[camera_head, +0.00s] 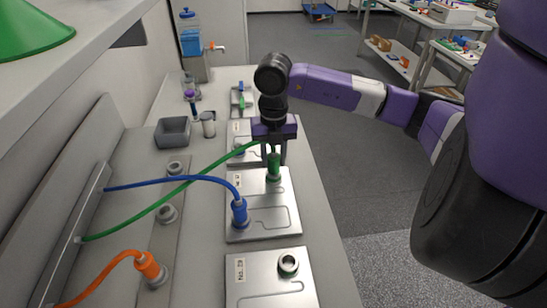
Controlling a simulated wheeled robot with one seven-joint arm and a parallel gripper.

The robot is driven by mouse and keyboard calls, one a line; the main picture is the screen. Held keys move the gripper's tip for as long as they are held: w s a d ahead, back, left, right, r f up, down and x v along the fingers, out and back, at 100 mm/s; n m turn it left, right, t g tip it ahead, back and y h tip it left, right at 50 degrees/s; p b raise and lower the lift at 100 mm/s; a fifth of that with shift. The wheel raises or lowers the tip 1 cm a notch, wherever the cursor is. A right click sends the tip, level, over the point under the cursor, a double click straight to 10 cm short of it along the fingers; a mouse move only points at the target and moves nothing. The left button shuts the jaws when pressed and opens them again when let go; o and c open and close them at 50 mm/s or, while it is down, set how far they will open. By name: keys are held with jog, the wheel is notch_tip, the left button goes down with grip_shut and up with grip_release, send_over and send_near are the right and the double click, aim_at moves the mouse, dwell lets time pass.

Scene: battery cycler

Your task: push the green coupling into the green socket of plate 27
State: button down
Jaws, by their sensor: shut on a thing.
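My gripper (276,154) is shut on the green coupling (273,167), which is upright over the far right part of the middle metal plate (268,219). A green cable (165,199) runs from the coupling to the rail at the left. The coupling's lower end is at the spot of a socket there; I cannot tell how deep it sits. A blue coupling (240,212) stands upright on the same plate, at its left side. The plate labels are too small to read surely, so I cannot tell which is plate 27.
A nearer plate (262,294) has an empty green-ringed socket (288,263). A blue cable (195,178) crosses near the green one. An orange coupling (148,266) stands in a holder at left. A grey bin (173,132) and a metal cup (208,124) stand behind.

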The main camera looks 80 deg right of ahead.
jog(key=shift+f, duration=0.3)
jog(key=c, duration=0.5)
grip_release()
jog(key=shift+r+b, duration=0.8)
jog(key=shift+r, duration=3.15)
jog(key=shift+s, duration=0.1)
